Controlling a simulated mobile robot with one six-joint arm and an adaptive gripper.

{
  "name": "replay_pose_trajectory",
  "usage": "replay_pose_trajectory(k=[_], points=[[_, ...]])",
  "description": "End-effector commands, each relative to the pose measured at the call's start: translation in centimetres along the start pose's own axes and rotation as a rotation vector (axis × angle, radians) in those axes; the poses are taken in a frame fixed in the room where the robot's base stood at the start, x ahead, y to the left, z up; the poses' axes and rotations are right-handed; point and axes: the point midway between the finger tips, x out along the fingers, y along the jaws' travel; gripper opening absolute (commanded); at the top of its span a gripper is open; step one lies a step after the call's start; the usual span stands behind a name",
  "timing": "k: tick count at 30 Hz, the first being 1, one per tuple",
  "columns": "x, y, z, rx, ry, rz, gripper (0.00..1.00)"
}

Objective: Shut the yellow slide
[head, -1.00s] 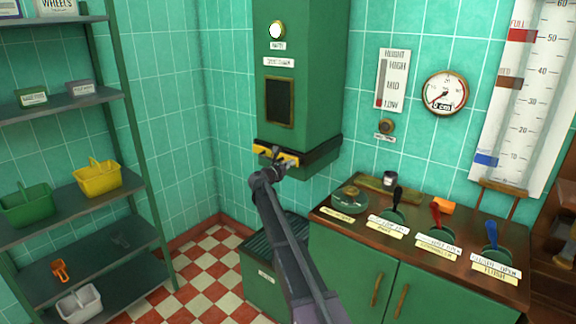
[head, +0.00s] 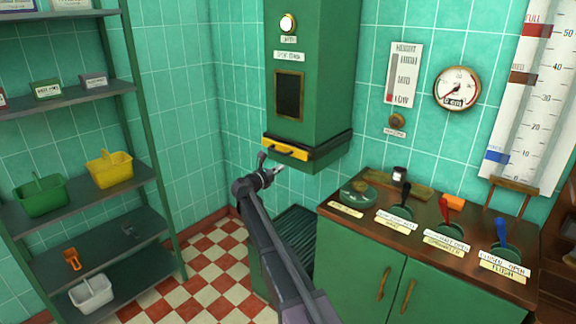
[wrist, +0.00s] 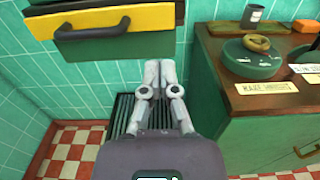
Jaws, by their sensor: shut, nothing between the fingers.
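The yellow slide (head: 285,151) is a low front with a dark bar handle, set in the black collar at the foot of the green wall chute (head: 312,80). In the wrist view the slide (wrist: 150,18) crosses the top left, with its black handle (wrist: 92,30) curving out. I cannot tell exactly how far it stands out. My gripper (head: 277,170) is just below and in front of the slide, apart from it. In the wrist view my gripper's fingers (wrist: 160,68) are shut and empty, below the slide's right end.
A green cabinet with a brown top (head: 425,215) stands at right, carrying levers and a round green dish (head: 358,192). A dark ribbed grate (wrist: 125,115) lies below the chute. Shelves with baskets (head: 108,170) stand at left. The air left of the chute is free.

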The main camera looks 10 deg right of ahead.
Motion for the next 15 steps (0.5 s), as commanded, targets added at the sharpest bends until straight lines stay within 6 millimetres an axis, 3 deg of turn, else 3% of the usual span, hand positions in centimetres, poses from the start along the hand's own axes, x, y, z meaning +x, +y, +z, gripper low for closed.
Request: replay_pose_trajectory(k=[6,15], points=[[-1.6,-0.1,0.0,0.000,0.000,0.000,0.00],[-1.8,-0.1,0.0,0.000,0.000,-0.002,0.00]])
